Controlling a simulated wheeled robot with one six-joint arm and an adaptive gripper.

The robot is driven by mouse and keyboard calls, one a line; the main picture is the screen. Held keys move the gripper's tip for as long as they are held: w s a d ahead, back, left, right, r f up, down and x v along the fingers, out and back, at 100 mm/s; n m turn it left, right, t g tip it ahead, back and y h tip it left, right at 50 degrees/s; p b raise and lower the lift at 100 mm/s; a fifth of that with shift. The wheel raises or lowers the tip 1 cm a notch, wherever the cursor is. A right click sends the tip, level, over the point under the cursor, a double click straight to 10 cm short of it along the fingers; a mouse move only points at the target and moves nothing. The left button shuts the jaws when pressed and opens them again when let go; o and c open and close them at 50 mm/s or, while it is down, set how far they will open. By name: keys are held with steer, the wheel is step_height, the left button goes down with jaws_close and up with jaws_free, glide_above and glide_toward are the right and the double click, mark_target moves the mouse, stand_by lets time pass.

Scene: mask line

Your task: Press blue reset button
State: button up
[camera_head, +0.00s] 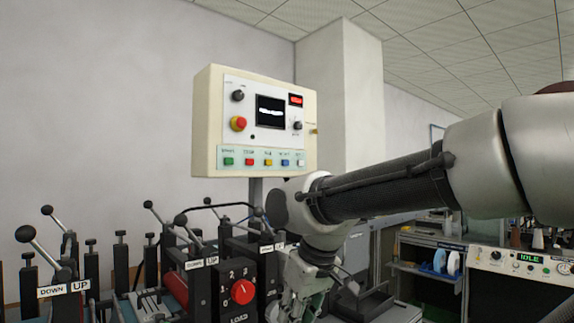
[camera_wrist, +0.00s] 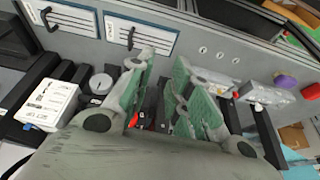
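The blue button (camera_head: 285,162) sits in the bottom row of a cream control box (camera_head: 205,120) in the head view. It is fourth from the left, between a yellow button (camera_head: 268,162) and a white one (camera_head: 300,163); its label is too small to read. My gripper (camera_head: 302,300) hangs below and slightly right of the box, pointing down, well apart from the button. In the wrist view my gripper (camera_wrist: 163,80) has its two green-padded fingers apart with nothing held between them. The blue button is not in the wrist view.
Black machinery with levers and a red dial (camera_head: 243,291) stands below the box at the lower left. A red mushroom button (camera_head: 238,123) and a small screen (camera_head: 270,111) are on the box. A white box (camera_wrist: 48,104) lies at left in the wrist view.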

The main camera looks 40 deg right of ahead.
jaws_close()
stand_by(1.0)
